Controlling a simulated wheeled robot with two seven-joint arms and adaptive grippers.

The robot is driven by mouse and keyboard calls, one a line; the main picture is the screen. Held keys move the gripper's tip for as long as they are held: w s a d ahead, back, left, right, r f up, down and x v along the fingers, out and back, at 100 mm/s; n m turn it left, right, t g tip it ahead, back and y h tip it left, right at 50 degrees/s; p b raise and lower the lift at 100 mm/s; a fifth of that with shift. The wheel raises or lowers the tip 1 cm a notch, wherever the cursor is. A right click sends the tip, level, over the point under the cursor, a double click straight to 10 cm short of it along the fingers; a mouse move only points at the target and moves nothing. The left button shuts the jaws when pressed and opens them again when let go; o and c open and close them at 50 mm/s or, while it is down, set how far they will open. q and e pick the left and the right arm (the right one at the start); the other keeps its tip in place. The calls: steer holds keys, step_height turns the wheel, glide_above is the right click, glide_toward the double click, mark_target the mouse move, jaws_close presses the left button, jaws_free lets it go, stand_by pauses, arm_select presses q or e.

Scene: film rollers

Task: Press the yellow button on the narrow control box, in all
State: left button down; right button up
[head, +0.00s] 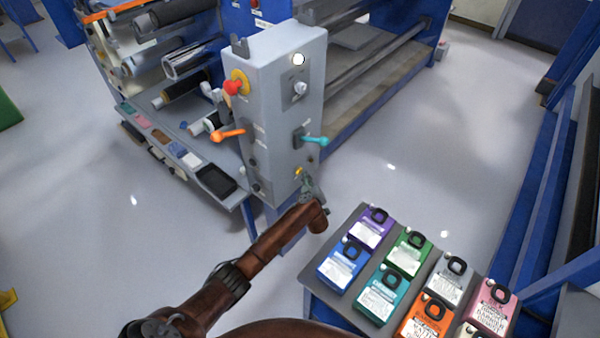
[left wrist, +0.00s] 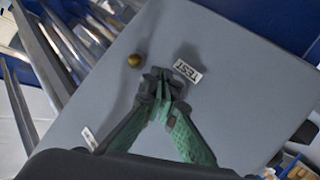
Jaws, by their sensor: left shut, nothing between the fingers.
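The tall narrow grey control box (head: 276,112) stands in the middle of the head view. A small yellow button (head: 298,171) sits low on its right-hand face, beside the tip of my left gripper (head: 309,186). In the left wrist view, a small round dull-yellow knob (left wrist: 134,60) shows on the grey panel, up and left of my shut, empty left gripper (left wrist: 161,82). A white TEST label (left wrist: 187,70) lies just right of the fingertips. I cannot tell whether the fingertips touch the panel. My right gripper is not in view.
A tray of coloured labelled packs (head: 408,252) stands at the lower right. Blue roller machinery (head: 385,70) stands behind; open floor lies right.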

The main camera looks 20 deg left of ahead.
arm_select(q)
steer(key=shift+s+d+p, duration=0.3)
steer(key=shift+d+p, duration=0.05)
steer(key=shift+d, duration=0.45)
steer(key=shift+s+d+p, duration=0.25)
steer(key=shift+d+p, duration=0.05)
steer(key=shift+d, duration=0.45)
steer(key=shift+s+d+p, duration=0.3)
steer(key=shift+d+p, duration=0.05)
steer(key=shift+d, duration=0.45)
